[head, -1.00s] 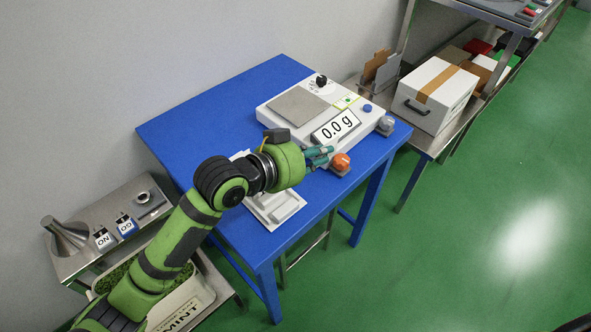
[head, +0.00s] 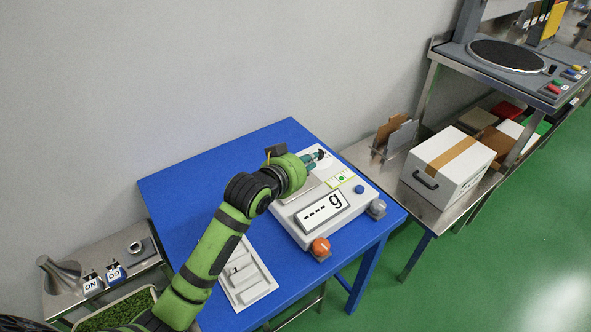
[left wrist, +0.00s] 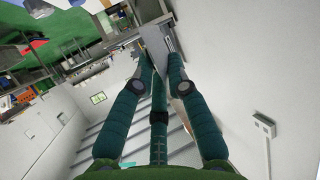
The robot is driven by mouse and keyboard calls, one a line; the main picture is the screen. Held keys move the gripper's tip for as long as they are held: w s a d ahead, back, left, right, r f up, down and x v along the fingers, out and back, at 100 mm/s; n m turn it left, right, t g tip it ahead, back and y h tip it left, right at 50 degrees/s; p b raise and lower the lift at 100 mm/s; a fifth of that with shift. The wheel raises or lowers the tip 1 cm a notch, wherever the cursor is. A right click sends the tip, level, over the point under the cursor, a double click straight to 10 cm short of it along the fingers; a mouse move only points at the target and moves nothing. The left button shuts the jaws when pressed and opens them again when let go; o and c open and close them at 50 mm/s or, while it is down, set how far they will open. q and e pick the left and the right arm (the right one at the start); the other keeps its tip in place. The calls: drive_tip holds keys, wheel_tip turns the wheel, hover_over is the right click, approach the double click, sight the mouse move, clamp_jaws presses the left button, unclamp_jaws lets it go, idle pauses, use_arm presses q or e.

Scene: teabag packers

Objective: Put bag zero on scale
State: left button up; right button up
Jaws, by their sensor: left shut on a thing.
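The white scale (head: 361,207) stands on the blue table, and its display (head: 319,212) reads dashes and "g". My left gripper (head: 317,158) is over the back of the scale, its teal fingers beside the black knob; I cannot tell whether they touch it. My arm hides much of the weighing plate. I cannot pick out bag zero in either view. My right gripper is not in view.
An orange button (head: 320,246) and a grey one (head: 376,208) stand at the scale's front corners. A white tray unit (head: 262,287) lies on the blue table (head: 205,184), whose back left is clear. A white box (head: 448,168) sits on the shelf to the right.

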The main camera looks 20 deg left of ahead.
use_arm(q)
drive_tip(key=a+f, duration=0.1)
drive_tip(key=a, duration=0.1)
drive_tip(key=w+a+f, duration=0.1)
drive_tip(key=a, duration=0.1)
drive_tip(key=w+a+f, duration=0.1)
drive_tip(key=a+f, duration=0.1)
drive_tip(key=shift+w, duration=0.25)
drive_tip(key=shift+w+a+f, duration=0.1)
drive_tip(key=shift+a, duration=0.05)
wheel_tip(320, 180, down, 3)
drive_tip(key=shift+f+p, duration=0.1)
drive_tip(key=shift+p, duration=0.4)
drive_tip(key=shift+f, duration=0.4)
drive_tip(key=shift+f, duration=0.1)
drive_tip(key=o, duration=0.6)
drive_tip(key=shift+o, duration=0.2)
